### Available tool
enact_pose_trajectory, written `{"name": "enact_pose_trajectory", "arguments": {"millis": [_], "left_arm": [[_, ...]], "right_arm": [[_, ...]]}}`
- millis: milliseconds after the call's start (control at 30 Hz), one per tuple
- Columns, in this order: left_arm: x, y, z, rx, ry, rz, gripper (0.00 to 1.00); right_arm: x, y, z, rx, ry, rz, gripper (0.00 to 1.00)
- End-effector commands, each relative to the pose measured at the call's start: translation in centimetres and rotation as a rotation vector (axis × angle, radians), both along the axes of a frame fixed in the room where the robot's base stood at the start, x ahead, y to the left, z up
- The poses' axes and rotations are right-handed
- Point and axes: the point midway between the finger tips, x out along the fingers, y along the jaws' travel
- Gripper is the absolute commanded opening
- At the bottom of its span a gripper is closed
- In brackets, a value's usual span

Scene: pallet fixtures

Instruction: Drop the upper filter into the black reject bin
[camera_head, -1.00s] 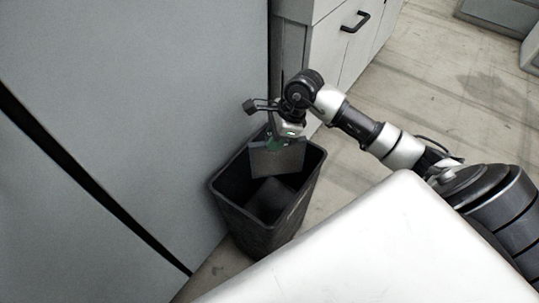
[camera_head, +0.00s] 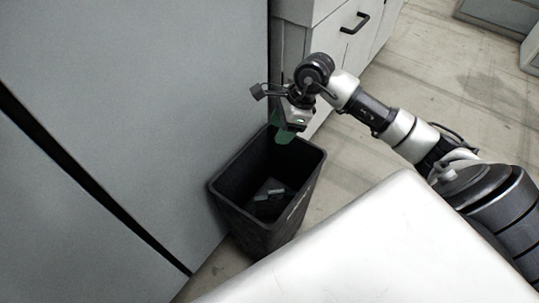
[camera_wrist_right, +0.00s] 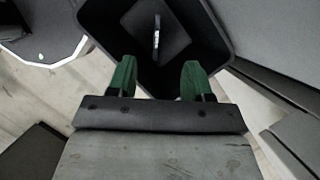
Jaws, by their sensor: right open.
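The black reject bin (camera_head: 240,218) stands upright on the floor against the grey cabinet side. A dark grey filter (camera_head: 272,190) lies low inside it. In the right wrist view a dark square panel with a raised handle-like strip (camera_wrist_right: 156,36) shows inside the bin (camera_wrist_right: 213,40). My right gripper (camera_head: 285,137) is above the bin's far rim, its green fingers (camera_wrist_right: 158,75) apart with nothing between them. Whether more than one filter lies in the bin I cannot tell. My left gripper is out of view.
A large grey panel (camera_head: 130,110) rises left of the bin. A drawer unit (camera_head: 335,45) with a black handle stands behind it. A white surface (camera_head: 380,245), possibly part of me, fills the lower right. Open floor (camera_head: 440,90) lies at the upper right.

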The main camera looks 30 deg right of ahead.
Motion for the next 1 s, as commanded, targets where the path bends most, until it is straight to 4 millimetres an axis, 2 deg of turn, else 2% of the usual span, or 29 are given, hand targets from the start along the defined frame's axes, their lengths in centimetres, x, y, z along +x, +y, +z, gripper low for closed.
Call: {"name": "enact_pose_trajectory", "arguments": {"millis": [100,333,867,933,1000], "left_arm": [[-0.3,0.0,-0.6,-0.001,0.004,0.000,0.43],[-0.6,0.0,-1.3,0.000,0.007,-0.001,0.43],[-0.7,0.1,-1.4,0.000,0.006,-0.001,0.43],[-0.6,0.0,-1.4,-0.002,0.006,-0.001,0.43],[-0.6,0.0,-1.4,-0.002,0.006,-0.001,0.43]], "right_arm": [[-0.3,-1.0,2.5,-0.004,-0.003,0.000,0.51],[-0.8,-2.0,5.2,0.000,-0.001,0.000,0.51],[-0.9,-2.1,5.7,0.001,0.000,0.000,0.51],[-0.9,-1.7,5.6,0.020,-0.002,0.002,0.51],[-1.0,-0.3,5.4,0.083,-0.014,0.002,0.51]]}}
